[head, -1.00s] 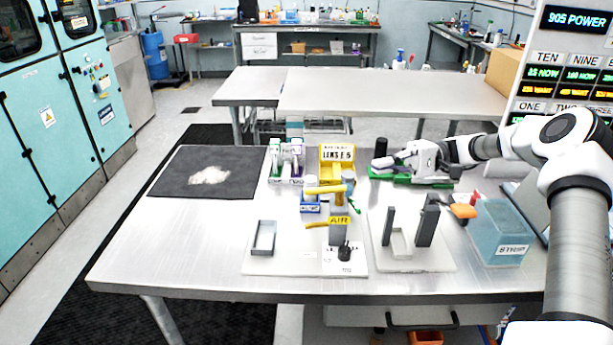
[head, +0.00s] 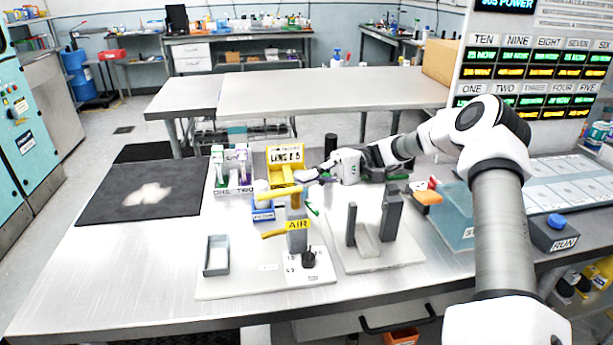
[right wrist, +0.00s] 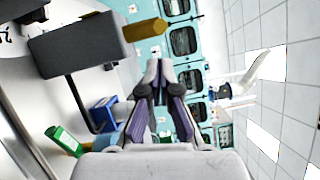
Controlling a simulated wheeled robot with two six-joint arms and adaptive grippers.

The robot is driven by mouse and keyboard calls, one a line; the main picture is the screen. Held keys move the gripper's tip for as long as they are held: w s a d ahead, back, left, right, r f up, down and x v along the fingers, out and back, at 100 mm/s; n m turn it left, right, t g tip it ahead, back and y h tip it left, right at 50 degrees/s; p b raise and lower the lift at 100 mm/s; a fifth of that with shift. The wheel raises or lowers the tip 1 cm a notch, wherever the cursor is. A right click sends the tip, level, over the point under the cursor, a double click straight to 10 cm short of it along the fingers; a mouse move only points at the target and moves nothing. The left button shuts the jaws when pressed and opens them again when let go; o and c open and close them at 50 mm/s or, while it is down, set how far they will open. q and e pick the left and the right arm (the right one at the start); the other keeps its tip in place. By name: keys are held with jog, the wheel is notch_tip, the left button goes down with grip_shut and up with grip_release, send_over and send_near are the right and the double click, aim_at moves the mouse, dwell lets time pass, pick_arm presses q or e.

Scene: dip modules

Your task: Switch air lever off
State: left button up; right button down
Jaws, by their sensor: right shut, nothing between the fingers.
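The grey post with the yellow AIR label (head: 297,225) stands on a white board in the head view. I see no contact with the lever. My left gripper is out of view.
A yellow LENSES holder (head: 285,153) is close behind my right gripper. A blue box (head: 263,214) sits left of the post. A black knob (head: 308,259) and a grey tray (head: 216,256) are in front. Grey uprights (head: 391,215) stand to the right.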

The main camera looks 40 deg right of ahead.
aim_at(279, 193)
jog(key=a+p, duration=0.1)
jog(key=a, duration=0.6)
jog(key=shift+w+r, duration=0.2)
jog(key=shift+w, duration=0.25)
jog(key=shift+a, duration=0.25)
